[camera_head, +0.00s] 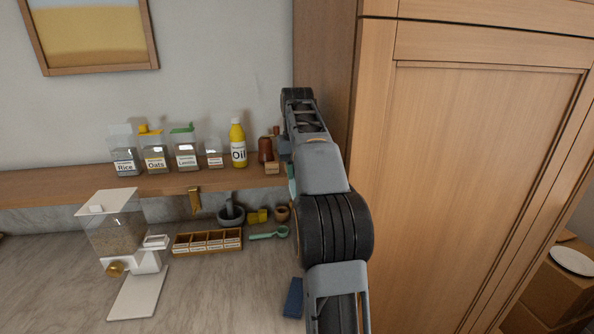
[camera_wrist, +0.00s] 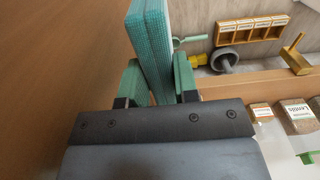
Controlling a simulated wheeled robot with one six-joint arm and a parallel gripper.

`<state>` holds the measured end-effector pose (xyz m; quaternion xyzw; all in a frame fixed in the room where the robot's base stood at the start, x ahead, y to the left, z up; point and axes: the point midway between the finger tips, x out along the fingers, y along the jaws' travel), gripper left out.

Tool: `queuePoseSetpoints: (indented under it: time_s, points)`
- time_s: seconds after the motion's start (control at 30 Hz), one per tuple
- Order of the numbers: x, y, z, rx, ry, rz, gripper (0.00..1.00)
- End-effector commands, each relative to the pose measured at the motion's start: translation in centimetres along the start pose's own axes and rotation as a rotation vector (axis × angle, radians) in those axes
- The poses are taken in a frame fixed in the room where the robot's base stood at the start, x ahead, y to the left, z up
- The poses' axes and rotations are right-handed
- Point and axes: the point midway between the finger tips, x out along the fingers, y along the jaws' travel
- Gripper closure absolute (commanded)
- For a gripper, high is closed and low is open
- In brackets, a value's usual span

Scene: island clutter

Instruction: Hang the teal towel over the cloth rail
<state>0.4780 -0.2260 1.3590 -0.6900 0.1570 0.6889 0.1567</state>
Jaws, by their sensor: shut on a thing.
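The teal towel (camera_wrist: 150,40) is a folded, ribbed cloth in the upper middle of the wrist view. My gripper (camera_wrist: 157,82) is shut on it, with a green finger on each side, and the towel reaches up past the fingertips. In the head view only a sliver of teal (camera_head: 291,172) shows beside my arm, which hides most of the gripper and towel. I cannot make out a cloth rail for certain. A brass fitting (camera_head: 195,200) sits at the shelf's front edge, and it also shows in the wrist view (camera_wrist: 297,58).
A wooden shelf (camera_head: 60,188) holds several jars and a yellow oil bottle (camera_head: 238,145). Below are a dispenser (camera_head: 115,235), a sectioned wooden box (camera_head: 208,242), a mortar (camera_head: 231,215) and a green scoop (camera_head: 268,234). A tall wooden cabinet (camera_head: 470,170) stands close on the right.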

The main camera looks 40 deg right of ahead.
Motion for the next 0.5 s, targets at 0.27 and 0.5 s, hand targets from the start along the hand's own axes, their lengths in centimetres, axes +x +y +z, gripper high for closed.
queuePoseSetpoints:
  time_s: [0.27,0.5]
  points:
    - [1.9,0.1,0.0,0.002,-0.001,0.000,0.96]
    - [3.7,0.1,0.0,0.002,-0.002,0.000,0.96]
